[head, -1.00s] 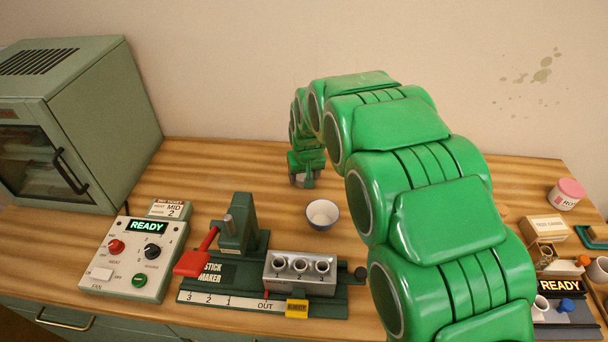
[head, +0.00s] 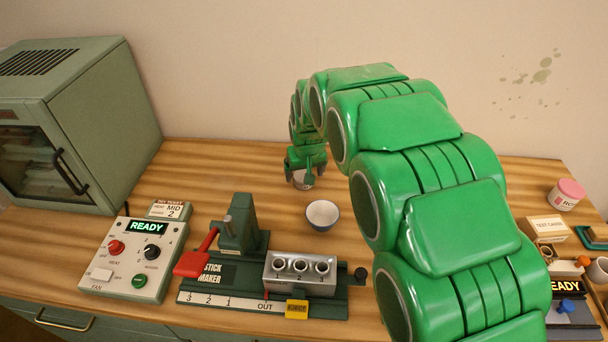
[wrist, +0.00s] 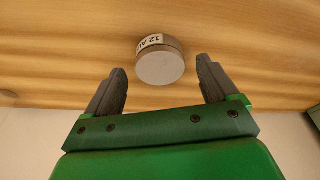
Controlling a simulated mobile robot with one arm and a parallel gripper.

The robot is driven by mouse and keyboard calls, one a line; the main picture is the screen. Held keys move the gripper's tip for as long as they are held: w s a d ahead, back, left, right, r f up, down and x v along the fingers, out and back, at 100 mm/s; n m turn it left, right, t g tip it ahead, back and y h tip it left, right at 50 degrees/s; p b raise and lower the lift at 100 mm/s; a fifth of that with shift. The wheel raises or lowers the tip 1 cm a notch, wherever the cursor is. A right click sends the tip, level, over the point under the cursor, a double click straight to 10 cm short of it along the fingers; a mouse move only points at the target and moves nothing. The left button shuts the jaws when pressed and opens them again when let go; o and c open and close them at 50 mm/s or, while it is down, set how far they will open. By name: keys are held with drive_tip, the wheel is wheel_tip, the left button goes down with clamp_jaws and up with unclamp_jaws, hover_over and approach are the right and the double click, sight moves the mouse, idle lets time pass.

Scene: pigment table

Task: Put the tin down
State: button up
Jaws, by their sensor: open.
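The tin (head: 303,181) is a small grey cylinder on the wooden table, behind the white bowl. In the wrist view the tin (wrist: 160,67) shows a pale round face and a white label with partly readable dark print. My gripper (head: 306,167) is just above the tin in the head view, and its fingers partly hide it. In the wrist view my gripper (wrist: 162,72) is open, with the tin centred at the gap between the fingertips and clear space on both sides. No finger touches it there.
The white bowl (head: 322,214) stands close in front of the tin. The stick maker (head: 240,250) and the control box (head: 135,258) are nearer the front. A green oven (head: 80,120) fills the left. The table behind the stick maker is clear.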

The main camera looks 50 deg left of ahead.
drive_tip(key=v, duration=0.9)
drive_tip(key=shift+d+r, duration=0.2)
drive_tip(key=shift+r, duration=0.15)
drive_tip(key=w+d+r+m+h, duration=0.1)
drive_tip(key=w+d+r+m, duration=0.2)
drive_tip(key=d, duration=0.9)
drive_tip(key=w+d+r+m, duration=0.1)
drive_tip(key=w+d+r, duration=0.3)
drive_tip(key=d, duration=0.7)
drive_tip(key=d+r+m+h, duration=0.1)
drive_tip(key=d+r+m, duration=0.15)
drive_tip(key=d, duration=1.55)
drive_tip(key=s+d+m+g, duration=0.25)
drive_tip(key=s+d, duration=0.55)
drive_tip(key=d, duration=0.5)
drive_tip(key=s+d+m, duration=0.2)
drive_tip(key=s+d, duration=0.3)
drive_tip(key=s, duration=0.2)
drive_tip(key=s+d+f+m, duration=0.1)
drive_tip(key=s+d, duration=0.4)
drive_tip(key=s, duration=0.2)
drive_tip(key=shift+s+m+g+h, duration=0.3)
drive_tip(key=shift+s+m+g, duration=0.05)
drive_tip(key=shift+m, duration=0.05)
drive_tip(key=shift+d+f, duration=0.1)
drive_tip(key=shift+d, duration=0.05)
